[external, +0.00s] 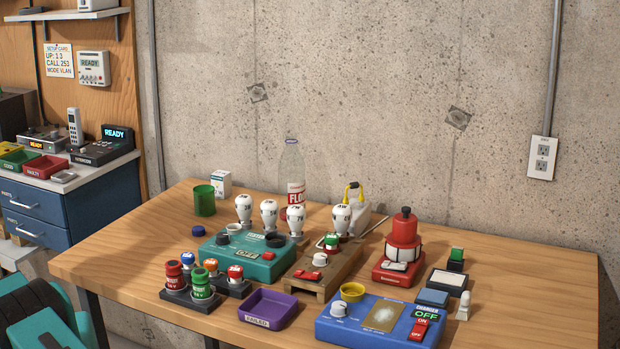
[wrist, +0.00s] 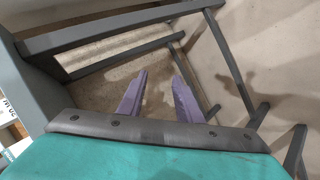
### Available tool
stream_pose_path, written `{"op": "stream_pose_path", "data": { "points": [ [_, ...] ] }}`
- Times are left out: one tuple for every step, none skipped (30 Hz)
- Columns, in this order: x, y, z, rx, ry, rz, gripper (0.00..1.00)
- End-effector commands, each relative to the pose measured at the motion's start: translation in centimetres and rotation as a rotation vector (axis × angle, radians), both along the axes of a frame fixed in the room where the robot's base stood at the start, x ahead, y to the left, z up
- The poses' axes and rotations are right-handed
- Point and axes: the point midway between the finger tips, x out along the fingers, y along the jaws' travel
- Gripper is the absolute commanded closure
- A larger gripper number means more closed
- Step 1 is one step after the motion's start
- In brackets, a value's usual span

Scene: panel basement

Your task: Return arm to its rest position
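My gripper (wrist: 160,80) shows in the wrist view with two purple fingers apart and nothing between them. It points at the floor and grey metal bars of a frame, away from the tabletop things. In the external view, teal and dark parts of my body show at the lower left corner, off the left side of the wooden table (external: 135,248). My gripper's fingers cannot be seen there.
Grey frame bars (wrist: 125,42) lie close around the fingers in the wrist view. The table holds a teal box (external: 216,262), a blue panel box (external: 345,332), a purple tray (external: 287,306), bulbs and a bottle (external: 291,165). A blue drawer cabinet (external: 40,215) stands at left.

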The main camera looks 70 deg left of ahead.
Motion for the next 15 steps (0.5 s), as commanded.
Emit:
{"op": "stream_pose_path", "data": {
  "points": [
    [1.1,2.4,-1.2,0.037,0.004,0.009,0.68],
    [1.6,3.6,-1.9,0.06,0.005,0.009,0.68],
    [2.4,5.2,-2.7,0.089,0.007,0.012,0.68],
    [2.8,6.4,-3.4,0.11,0.011,0.013,0.68],
    [3.3,7.6,-4.1,0.132,0.013,0.014,0.68],
    [3.8,9.3,-5.0,0.16,0.019,0.016,0.68],
    [4.2,10.5,-5.6,0.181,0.022,0.017,0.68],
    [4.5,11.8,-6.2,0.203,0.027,0.016,0.68],
    [4.9,13.4,-7.1,0.23,0.034,0.018,0.68],
    [5.2,14.7,-7.7,0.25,0.04,0.018,0.68],
    [5.4,16.0,-8.2,0.27,0.046,0.018,0.68],
    [5.7,17.7,-9.0,0.297,0.055,0.019,0.68],
    [5.9,19.0,-9.6,0.317,0.061,0.018,0.68],
    [6.0,20.3,-10.1,0.337,0.071,0.018,0.68],
    [6.2,21.9,-10.8,0.361,0.08,0.017,0.68]
  ]
}}
